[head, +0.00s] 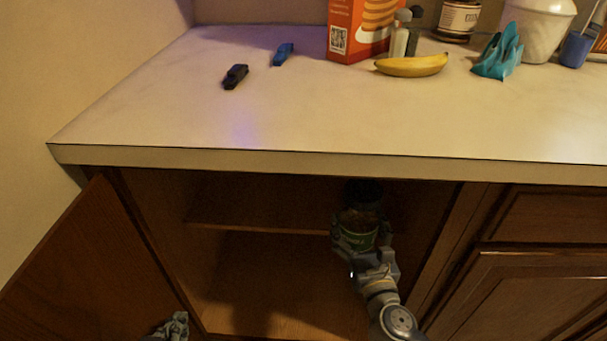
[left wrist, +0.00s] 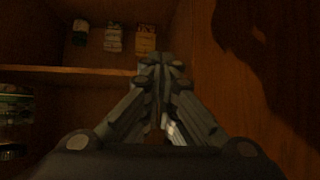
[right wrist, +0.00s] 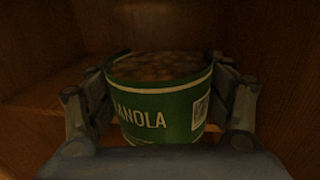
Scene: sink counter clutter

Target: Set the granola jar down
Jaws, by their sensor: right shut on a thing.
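The granola jar (head: 358,219) is a clear jar with a dark lid and a green label, held upright in the cabinet opening in the head view. In the right wrist view the jar (right wrist: 160,105) sits between both fingers of my right gripper (right wrist: 165,95), which is shut on it. My right gripper also shows around the jar's lower part in the head view (head: 362,245). Whether the jar's base touches a surface is hidden. My left gripper (head: 175,328) is low at the cabinet's left side; its fingertips meet in the left wrist view (left wrist: 160,65), with nothing visible between them.
The cabinet has a middle shelf (head: 265,227) and an open door (head: 90,265) at left. Several small packages (left wrist: 114,38) stand on a shelf in the left wrist view. The countertop (head: 300,110) above holds a banana (head: 412,65), an orange box (head: 357,28) and other clutter.

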